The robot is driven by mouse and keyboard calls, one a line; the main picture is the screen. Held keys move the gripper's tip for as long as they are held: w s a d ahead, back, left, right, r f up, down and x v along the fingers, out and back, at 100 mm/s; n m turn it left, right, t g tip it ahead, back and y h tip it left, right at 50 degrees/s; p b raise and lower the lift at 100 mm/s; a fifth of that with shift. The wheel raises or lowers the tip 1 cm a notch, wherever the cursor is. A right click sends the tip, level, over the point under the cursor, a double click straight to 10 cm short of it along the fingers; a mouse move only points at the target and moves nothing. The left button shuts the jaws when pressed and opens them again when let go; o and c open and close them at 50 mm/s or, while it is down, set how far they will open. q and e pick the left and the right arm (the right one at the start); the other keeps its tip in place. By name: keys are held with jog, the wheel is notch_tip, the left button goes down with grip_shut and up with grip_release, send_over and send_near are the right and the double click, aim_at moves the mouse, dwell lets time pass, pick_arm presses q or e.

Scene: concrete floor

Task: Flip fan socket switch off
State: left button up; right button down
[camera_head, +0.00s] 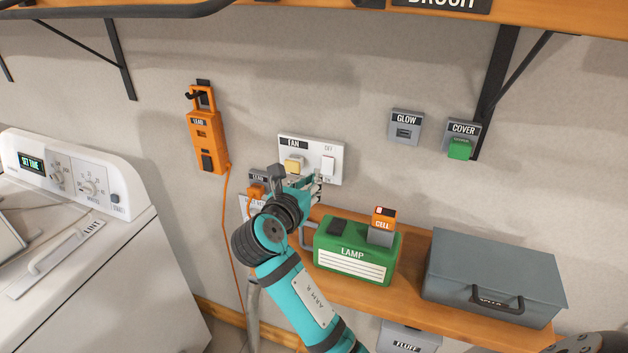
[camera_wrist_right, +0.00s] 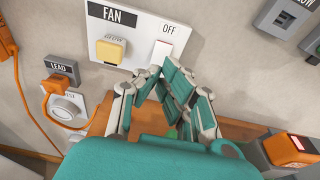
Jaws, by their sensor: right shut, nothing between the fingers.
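The white FAN socket plate (camera_head: 311,157) is on the wall in the middle of the head view, with a yellow plug (camera_head: 294,165) in its left part. Its white rocker switch (camera_head: 328,164) is at the right, under the word OFF. In the right wrist view the plate (camera_wrist_right: 128,50) and switch (camera_wrist_right: 163,50) are at the top centre. My right gripper (camera_head: 318,184) is shut and empty, with its fingertips (camera_wrist_right: 166,68) at the lower part of the switch. I cannot tell whether they touch it. They hide the switch's lower end. My left gripper is not in view.
A LEAD plug and socket (camera_wrist_right: 62,85) are lower left of the plate. A green LAMP box (camera_head: 355,250), CELL charger (camera_head: 382,226) and grey metal box (camera_head: 493,277) stand on the shelf below. GLOW (camera_head: 405,128) and COVER (camera_head: 460,140) switches are to the right.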

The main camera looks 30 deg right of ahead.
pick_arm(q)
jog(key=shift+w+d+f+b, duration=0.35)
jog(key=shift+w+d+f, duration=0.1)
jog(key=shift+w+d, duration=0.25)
pick_arm(e)
jog(key=shift+s+a+r, duration=0.4)
jog(key=shift+s+a, duration=0.2)
jog(key=shift+a, duration=0.05)
jog(key=shift+s+a+r, duration=0.45)
jog(key=shift+s+a, duration=0.15)
jog(key=shift+a, duration=0.1)
jog(key=shift+s+a+r, duration=0.4)
jog(key=shift+s+a, duration=0.2)
jog(key=shift+a, duration=0.05)
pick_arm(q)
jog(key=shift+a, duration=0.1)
